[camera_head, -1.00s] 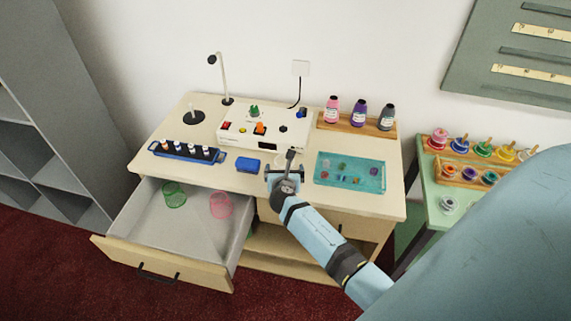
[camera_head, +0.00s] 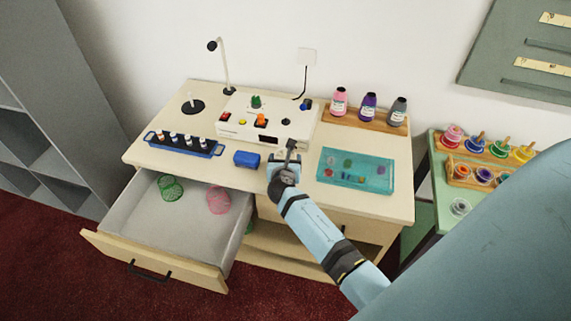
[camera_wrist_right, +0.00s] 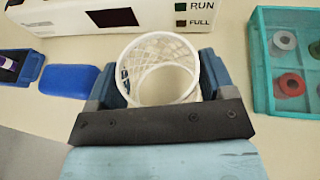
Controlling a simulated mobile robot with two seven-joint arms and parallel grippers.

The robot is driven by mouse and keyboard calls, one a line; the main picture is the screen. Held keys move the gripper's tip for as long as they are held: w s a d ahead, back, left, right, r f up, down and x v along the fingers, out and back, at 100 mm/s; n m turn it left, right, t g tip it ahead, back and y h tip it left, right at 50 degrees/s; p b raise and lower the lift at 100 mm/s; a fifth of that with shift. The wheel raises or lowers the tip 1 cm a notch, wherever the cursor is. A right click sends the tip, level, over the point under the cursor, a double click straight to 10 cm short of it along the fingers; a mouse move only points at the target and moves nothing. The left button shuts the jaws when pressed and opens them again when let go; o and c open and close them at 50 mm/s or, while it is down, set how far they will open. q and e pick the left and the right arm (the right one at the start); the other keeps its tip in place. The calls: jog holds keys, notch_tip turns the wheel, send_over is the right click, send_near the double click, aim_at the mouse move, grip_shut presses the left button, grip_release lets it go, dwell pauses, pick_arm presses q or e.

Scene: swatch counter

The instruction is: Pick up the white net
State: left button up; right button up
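The white net (camera_wrist_right: 160,58), a round mesh cup with a white rim, stands between the two fingers of my right gripper (camera_wrist_right: 160,88) in the right wrist view. The fingers press in on its left and right sides, with no clear gap visible. In the head view my right gripper (camera_head: 284,162) is over the front of the counter, between the blue block and the teal tray, and the net is hidden there. I cannot tell whether the net still touches the counter. My left gripper is out of view.
A white control box (camera_head: 268,118) stands behind the gripper. A blue block (camera_head: 246,159) is to the left, a teal tray (camera_head: 356,187) to the right. The open drawer (camera_head: 190,235) holds a green net (camera_head: 171,188) and a pink net (camera_head: 218,200).

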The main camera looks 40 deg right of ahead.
jog(key=shift+d+f, duration=0.1)
jog(key=c, duration=0.3)
notch_tip(320, 180, up, 20)
jog(key=p, duration=0.1)
jog(key=s+a+n+t+y, duration=0.1)
jog(key=s+a+n+y, duration=0.1)
jog(key=s+a+y, duration=0.1)
jog(key=s+a+n+t+y, duration=0.1)
jog(key=s+a+n+y, duration=0.1)
jog(key=s+a+n, duration=0.1)
jog(key=s+a+n+t+y, duration=0.1)
jog(key=s+a+n+y, duration=0.1)
jog(key=s+a, duration=0.3)
jog(key=shift+s+a+n+y, duration=0.15)
jog(key=shift+a+y, duration=0.25)
jog(key=shift+a, duration=0.15)
jog(key=shift+s+a+n+y, duration=0.1)
jog(key=shift+a+n+y, duration=0.05)
jog(key=shift+a+y, duration=0.3)
